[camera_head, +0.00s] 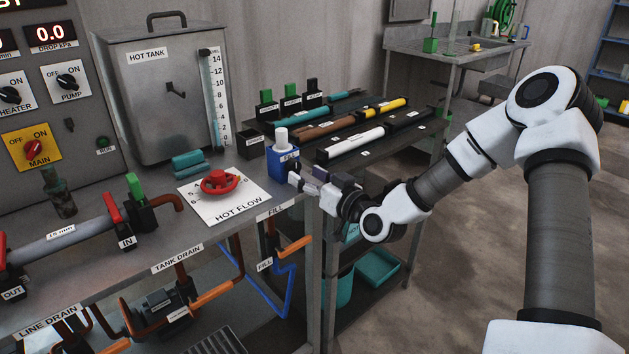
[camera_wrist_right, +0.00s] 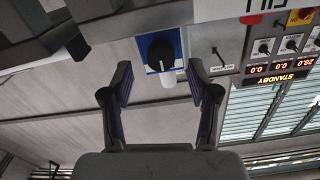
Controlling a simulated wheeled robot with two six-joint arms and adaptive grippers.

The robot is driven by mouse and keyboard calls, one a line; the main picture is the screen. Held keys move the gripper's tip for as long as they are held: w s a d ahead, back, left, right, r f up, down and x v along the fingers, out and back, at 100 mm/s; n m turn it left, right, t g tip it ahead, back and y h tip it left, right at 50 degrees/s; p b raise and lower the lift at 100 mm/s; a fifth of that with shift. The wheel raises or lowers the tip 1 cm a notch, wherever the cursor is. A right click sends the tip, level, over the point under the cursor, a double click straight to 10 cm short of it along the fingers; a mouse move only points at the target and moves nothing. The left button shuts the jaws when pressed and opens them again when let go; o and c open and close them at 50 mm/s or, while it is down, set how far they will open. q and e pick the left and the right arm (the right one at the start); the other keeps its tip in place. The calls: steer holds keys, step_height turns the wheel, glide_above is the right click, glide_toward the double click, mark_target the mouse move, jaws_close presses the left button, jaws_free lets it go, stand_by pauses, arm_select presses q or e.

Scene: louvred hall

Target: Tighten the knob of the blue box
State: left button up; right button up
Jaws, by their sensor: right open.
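My right gripper (camera_head: 298,180) is beside the box's right side. In the wrist view its fingers (camera_wrist_right: 160,82) are open and spread either side of the knob, with nothing between them. The knob is not clearly visible in the head view. My left gripper is out of view.
A red valve wheel (camera_head: 220,182) sits on the HOT FLOW plate left of the box. Behind it are a hot tank (camera_head: 160,95) and a small dark bin (camera_head: 251,154). A rack (camera_head: 425,130) with coloured tubes stands behind my right gripper.

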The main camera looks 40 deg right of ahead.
steer(key=shift+s+d, duration=0.1)
steer(key=shift+s, duration=1.95)
